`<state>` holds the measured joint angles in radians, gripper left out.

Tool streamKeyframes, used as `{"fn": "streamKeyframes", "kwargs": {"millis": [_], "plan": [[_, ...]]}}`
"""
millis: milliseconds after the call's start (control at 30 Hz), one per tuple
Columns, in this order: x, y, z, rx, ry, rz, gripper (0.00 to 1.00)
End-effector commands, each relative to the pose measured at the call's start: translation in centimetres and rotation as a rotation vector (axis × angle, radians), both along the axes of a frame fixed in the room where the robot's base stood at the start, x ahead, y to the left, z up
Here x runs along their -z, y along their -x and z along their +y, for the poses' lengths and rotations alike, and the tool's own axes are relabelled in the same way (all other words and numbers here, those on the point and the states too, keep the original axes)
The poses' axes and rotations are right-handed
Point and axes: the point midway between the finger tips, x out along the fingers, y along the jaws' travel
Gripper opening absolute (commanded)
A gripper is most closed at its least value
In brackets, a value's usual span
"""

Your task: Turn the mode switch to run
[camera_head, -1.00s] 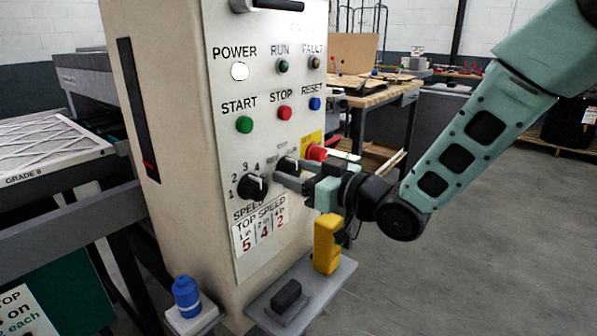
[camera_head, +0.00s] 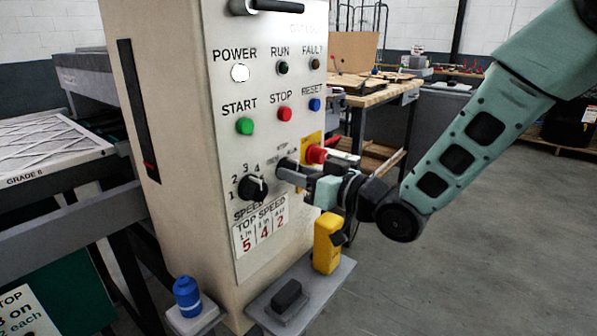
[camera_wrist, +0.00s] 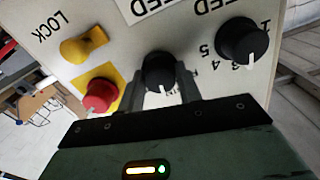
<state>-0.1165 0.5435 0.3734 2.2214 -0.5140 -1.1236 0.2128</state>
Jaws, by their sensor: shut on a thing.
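The mode switch is a black round knob (camera_wrist: 158,70) with a white pointer line, on the pale panel of the control cabinet (camera_head: 222,110). In the wrist view the pointer faces down the picture, toward my gripper (camera_wrist: 163,90). The two fingers stand on either side of the knob and are shut on it. In the head view my gripper (camera_head: 285,171) reaches the panel from the right and covers most of the knob and part of its labels. I cannot read which position the pointer marks. The RUN lamp (camera_head: 283,68) looks dark green.
The black speed knob (camera_head: 252,188) is just left of my gripper. A red mushroom button (camera_head: 317,153) on a yellow plate is close on the right. Below stand a yellow block-like thing (camera_head: 327,245) and a ledge with a black block (camera_head: 287,294). Open floor lies right.

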Motion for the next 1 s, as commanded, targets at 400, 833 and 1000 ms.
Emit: {"fn": "streamKeyframes", "kwargs": {"millis": [400, 833, 1000], "plan": [[-0.25, -0.09, -0.07, 0.002, -0.218, 0.277, 0.12], [-0.16, -0.08, -0.04, 0.002, -0.358, 0.455, 0.12], [-0.16, -0.09, -0.03, 0.001, -0.376, 0.478, 0.12]]}}
